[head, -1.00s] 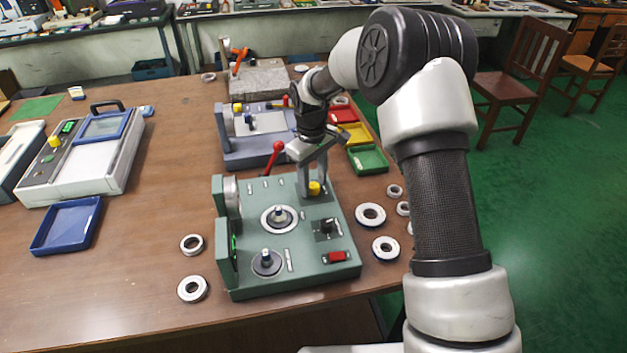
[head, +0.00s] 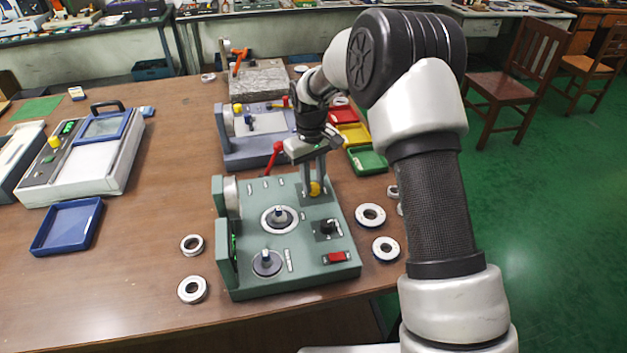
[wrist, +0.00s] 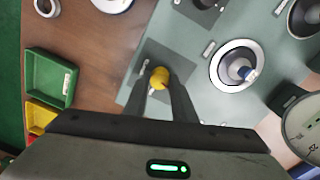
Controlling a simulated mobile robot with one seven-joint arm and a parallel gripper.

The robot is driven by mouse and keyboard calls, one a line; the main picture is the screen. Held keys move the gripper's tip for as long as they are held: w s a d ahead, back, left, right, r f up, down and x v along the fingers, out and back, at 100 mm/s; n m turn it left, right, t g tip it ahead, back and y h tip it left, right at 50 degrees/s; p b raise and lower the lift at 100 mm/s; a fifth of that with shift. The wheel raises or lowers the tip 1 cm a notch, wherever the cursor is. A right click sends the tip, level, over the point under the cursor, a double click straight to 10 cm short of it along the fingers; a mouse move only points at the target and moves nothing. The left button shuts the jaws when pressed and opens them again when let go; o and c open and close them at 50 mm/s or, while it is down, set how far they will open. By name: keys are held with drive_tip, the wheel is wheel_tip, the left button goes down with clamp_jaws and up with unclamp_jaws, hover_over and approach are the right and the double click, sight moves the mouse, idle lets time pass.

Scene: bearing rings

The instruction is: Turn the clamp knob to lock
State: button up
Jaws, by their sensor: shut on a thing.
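The clamp knob is the yellow knob (head: 315,188) on a dark square plate at the back right of the green fixture (head: 310,270). In the wrist view the yellow knob (wrist: 159,77) sits between the tips of my two fingers. My gripper (head: 314,186) points down at the fixture and is shut on the knob; it also shows in the wrist view (wrist: 158,85). Part of the knob is hidden by the fingers in the head view. A bearing ring (head: 279,219) sits on the fixture's middle post, and a second post stands at the front left.
A red-balled lever (head: 277,147) stands close to the left of my gripper. A black knob (head: 327,227) and a red switch (head: 337,257) are on the fixture. Loose rings (head: 370,215) lie on both sides. Green, yellow and red trays (head: 367,161) stand behind right.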

sight(312, 184)
drive_tip(key=m, duration=0.7)
drive_tip(key=shift+w+r+p, duration=0.1)
drive_tip(key=shift+p, duration=0.25)
drive_tip(key=m, duration=0.4)
drive_tip(key=shift+m+p, duration=0.55)
drive_tip(key=shift+m, duration=1.45)
drive_tip(key=o, duration=1)
drive_tip(key=shift+o, duration=0.2)
wheel_tip(312, 184, up, 17)
drive_tip(key=p, duration=0.1)
drive_tip(key=shift+w+a+r+p, duration=0.2)
drive_tip(key=shift+p, duration=0.1)
